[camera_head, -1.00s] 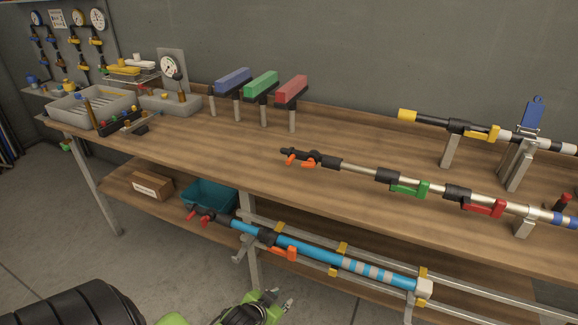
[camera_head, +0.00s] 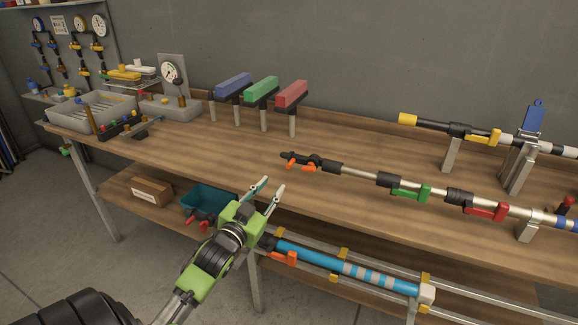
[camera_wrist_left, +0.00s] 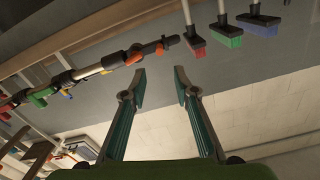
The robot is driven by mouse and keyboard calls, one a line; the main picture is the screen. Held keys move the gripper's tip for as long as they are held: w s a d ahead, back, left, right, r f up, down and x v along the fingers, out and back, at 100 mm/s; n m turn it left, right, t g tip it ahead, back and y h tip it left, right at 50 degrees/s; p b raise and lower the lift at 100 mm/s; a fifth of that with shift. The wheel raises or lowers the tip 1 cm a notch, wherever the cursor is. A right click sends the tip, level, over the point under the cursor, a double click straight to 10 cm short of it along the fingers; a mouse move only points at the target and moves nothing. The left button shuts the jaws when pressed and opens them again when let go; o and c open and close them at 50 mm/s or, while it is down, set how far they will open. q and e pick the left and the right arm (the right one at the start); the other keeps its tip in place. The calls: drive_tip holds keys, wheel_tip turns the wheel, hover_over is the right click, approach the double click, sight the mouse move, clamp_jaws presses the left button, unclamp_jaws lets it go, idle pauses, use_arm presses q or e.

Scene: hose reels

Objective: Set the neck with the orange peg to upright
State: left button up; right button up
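The neck with the orange peg (camera_head: 309,162) is the dark jointed end at the left of the upper metal pole (camera_head: 355,172), over the worktop. It points left, roughly in line with the pole, not upright. The dark neck and orange peg (camera_wrist_left: 159,49) also show in the left wrist view, beyond the fingertips. My left gripper (camera_head: 273,187) is open and empty, by the bench's front edge, below and left of the neck. In the left wrist view its two fingers (camera_wrist_left: 160,75) are apart with nothing between them. My right gripper is not in view.
The upper pole also has a green lever (camera_head: 410,190) and a red lever (camera_head: 486,210). A blue pole (camera_head: 325,258) with another orange lever runs below. Brushes (camera_head: 262,88) stand behind. A teal bin (camera_head: 228,206) sits on the lower shelf. The worktop's middle is clear.

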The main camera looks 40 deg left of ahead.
sight(288, 167)
use_arm(q)
drive_tip(key=x, duration=1.2)
drive_tip(key=shift+w+p, duration=0.4)
clamp_jaws()
